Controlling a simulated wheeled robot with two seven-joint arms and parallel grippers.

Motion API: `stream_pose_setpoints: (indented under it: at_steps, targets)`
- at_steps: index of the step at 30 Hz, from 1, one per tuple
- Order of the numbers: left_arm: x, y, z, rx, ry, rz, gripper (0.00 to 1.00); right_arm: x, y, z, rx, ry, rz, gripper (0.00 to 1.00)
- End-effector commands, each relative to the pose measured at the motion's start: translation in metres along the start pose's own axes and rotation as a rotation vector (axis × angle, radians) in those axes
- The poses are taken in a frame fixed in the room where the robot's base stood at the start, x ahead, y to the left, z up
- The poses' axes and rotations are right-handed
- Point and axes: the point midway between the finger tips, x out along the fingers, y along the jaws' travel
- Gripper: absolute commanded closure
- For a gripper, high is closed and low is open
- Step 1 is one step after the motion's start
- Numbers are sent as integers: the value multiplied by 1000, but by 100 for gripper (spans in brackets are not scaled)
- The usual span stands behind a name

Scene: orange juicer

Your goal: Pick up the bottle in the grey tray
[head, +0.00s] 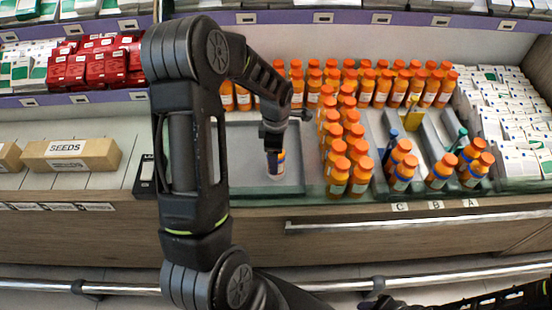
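The grey tray (240,131) is set into the counter left of the rows of orange bottles, partly hidden behind my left arm. One small bottle (276,167) stands upright in it, near the front right. Its label shows white and blue, with a little orange. My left gripper (273,147) points down directly over this bottle and hides its cap. Whether its fingers are open or closed around the bottle cannot be made out. My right arm shows only at the bottom right edge, and its gripper is out of the frame.
Several orange bottles (340,174) stand close to the tray's right side. More bottles (402,178) stand in lanes farther right. White boxes (500,120) fill the right. A seeds box (72,154) and a dark box (146,174) lie left. Shelves hang above.

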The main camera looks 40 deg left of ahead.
Motion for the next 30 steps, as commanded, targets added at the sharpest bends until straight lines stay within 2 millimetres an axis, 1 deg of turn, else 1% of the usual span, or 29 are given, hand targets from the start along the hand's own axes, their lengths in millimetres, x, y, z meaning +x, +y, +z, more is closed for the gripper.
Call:
stream_pose_setpoints:
  at_steps: [12, 30]
  targets:
    - [0, 0, 0, 0, 0, 0, 24, 0, 0, 0, 0, 0, 0, 64]
    - [0, 0, 0, 0, 0, 0, 73, 0, 0, 0, 0, 0, 0, 64]
